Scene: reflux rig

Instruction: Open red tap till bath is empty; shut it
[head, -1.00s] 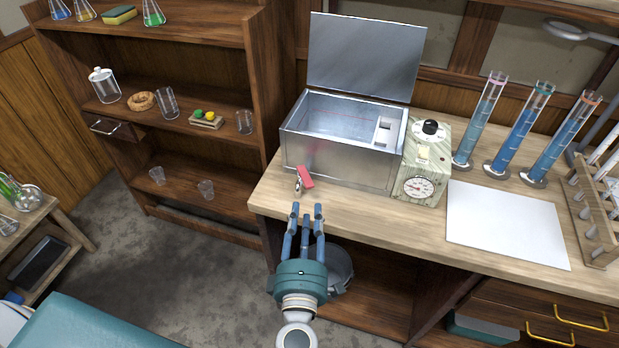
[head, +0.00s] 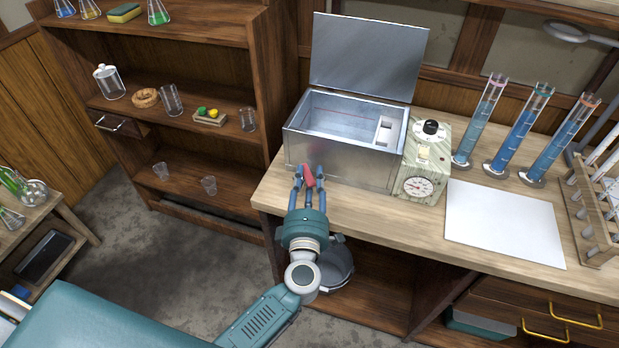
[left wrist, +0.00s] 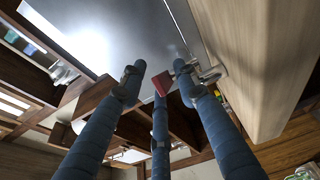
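The metal bath (head: 340,156) stands on the bench with its lid (head: 368,55) raised. I cannot clearly tell the water level inside. The red tap handle (head: 308,176) is low on the bath's front left. It also shows in the left wrist view (left wrist: 162,82), beside the tap's metal body. My left gripper (head: 309,172) is at the tap with its three blue fingers apart, on either side of the red handle. They do not look closed on it. A grey bucket (head: 338,268) stands below the bench edge, partly hidden by my arm. My right gripper is out of view.
A control box with a dial (head: 424,165) stands right of the bath. Farther right are blue-filled cylinders (head: 520,135), a white sheet (head: 504,222) and a test tube rack (head: 594,215). A wooden shelf (head: 190,130) with glassware stands left. Bare bench lies right of my gripper.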

